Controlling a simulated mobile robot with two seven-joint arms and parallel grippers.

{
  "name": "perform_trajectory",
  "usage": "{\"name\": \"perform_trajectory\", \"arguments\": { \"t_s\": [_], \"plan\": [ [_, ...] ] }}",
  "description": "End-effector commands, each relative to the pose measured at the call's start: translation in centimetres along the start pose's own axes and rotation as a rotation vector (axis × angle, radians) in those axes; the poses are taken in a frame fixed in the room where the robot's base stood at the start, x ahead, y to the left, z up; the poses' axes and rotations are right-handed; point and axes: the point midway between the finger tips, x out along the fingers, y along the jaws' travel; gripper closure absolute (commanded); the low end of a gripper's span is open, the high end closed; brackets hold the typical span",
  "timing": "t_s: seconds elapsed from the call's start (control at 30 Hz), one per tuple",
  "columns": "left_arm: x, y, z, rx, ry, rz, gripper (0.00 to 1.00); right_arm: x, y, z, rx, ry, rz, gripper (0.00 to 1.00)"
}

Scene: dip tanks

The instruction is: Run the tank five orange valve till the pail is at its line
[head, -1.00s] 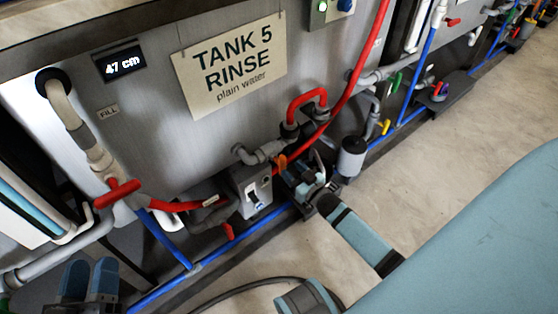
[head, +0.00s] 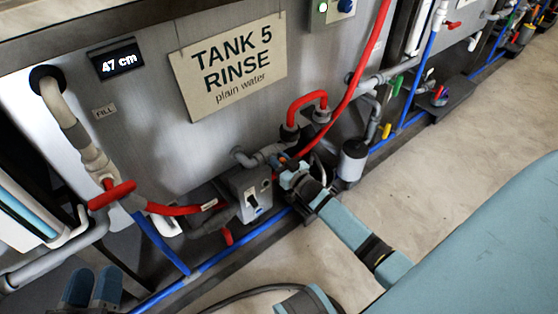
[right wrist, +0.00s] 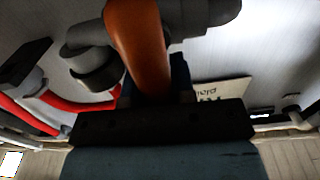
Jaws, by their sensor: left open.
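The orange valve handle (head: 281,159) is on the grey pipe low on the front of tank five (head: 150,120). My right gripper (head: 289,170) is at this handle, which is mostly hidden behind it in the head view. In the right wrist view the orange handle (right wrist: 138,45) runs down between the finger parts; I cannot tell whether they are closed on it. My left gripper (head: 90,288) is open and empty at the lower left, its two teal fingers apart. A pale grey cylinder (head: 353,160) stands right of the valve; I cannot tell whether it is the pail.
The tank display (head: 116,60) reads 47 cm. A red handle (head: 112,194) is on the fill pipe at the left. A grey box with a switch (head: 250,192) sits left of the valve. Blue pipes (head: 225,253) run along the floor. The floor (head: 440,170) at right is clear.

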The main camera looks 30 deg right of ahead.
Motion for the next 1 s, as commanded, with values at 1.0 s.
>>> {"name": "perform_trajectory", "arguments": {
  "t_s": [1.0],
  "plan": [
    [-0.2,0.4,-2.0,0.001,0.073,-0.01,0.57,-0.1,-1.2,0.3,-0.485,-0.001,0.0,1.0]
  ]
}}
